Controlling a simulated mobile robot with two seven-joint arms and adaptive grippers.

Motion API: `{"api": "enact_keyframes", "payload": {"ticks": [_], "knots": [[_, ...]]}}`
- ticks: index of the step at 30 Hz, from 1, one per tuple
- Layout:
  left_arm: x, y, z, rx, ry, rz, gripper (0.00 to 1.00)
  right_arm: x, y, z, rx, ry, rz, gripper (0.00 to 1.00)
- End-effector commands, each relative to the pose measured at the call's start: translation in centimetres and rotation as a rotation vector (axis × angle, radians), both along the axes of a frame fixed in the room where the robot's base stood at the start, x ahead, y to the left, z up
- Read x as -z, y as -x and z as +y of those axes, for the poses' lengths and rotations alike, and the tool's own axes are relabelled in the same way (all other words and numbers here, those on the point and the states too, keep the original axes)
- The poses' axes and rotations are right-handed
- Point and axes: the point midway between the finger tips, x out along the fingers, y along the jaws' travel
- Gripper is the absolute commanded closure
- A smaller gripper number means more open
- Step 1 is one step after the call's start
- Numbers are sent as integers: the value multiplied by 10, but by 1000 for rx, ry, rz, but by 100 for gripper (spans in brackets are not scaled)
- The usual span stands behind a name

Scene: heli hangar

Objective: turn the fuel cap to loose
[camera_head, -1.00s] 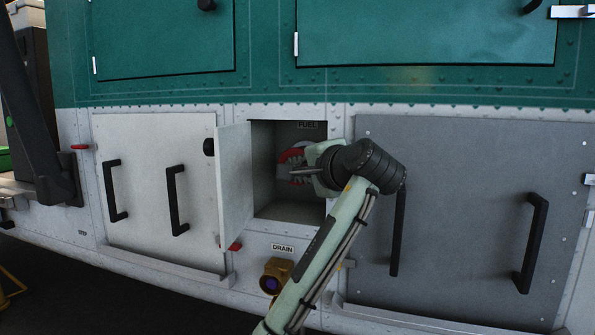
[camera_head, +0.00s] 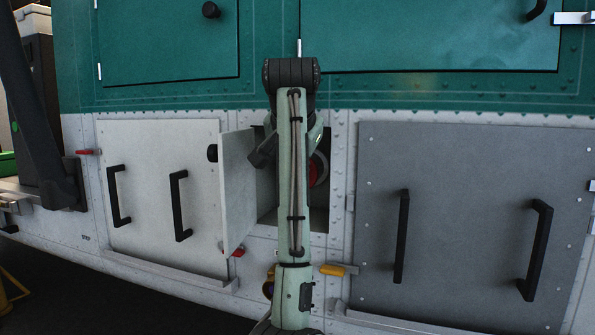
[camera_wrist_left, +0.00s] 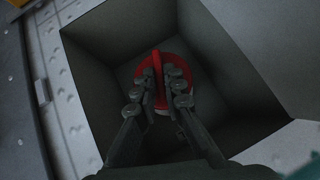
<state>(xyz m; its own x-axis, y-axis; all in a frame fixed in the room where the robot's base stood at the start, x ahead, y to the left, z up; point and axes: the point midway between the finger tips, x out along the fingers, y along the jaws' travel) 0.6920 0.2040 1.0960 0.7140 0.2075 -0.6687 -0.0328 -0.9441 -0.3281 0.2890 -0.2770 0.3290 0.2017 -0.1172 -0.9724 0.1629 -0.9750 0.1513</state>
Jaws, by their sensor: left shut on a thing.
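The red fuel cap (camera_wrist_left: 172,60) sits at the back of a square recess. It is a round disc with a raised grip bar across it. In the head view only part of the cap (camera_head: 317,171) shows to the right of my arm. My left gripper (camera_wrist_left: 161,80) reaches into the recess and is shut on the cap's bar, one finger on each side. In the head view my left arm stands upright across the recess and hides the fingertips. My right gripper is not in view.
The recess door (camera_head: 238,190) stands open on the left. A grey panel with black handles (camera_head: 470,220) is to the right, a light panel (camera_head: 150,150) to the left. A yellow-orange lever (camera_head: 333,270) lies below the recess. Teal panels (camera_head: 430,35) are above.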

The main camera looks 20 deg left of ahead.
Motion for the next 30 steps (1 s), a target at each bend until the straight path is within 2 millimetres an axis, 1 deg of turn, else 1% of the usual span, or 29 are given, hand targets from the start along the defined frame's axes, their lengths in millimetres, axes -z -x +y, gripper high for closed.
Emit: {"api": "enact_keyframes", "payload": {"ticks": [6,12,19,30], "knots": [[-2,0,2,2,169,5,100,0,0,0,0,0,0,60],[-2,0,4,3,274,7,100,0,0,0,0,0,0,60],[-2,0,5,2,336,10,100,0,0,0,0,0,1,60],[-2,0,5,0,352,10,100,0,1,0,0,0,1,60]]}}
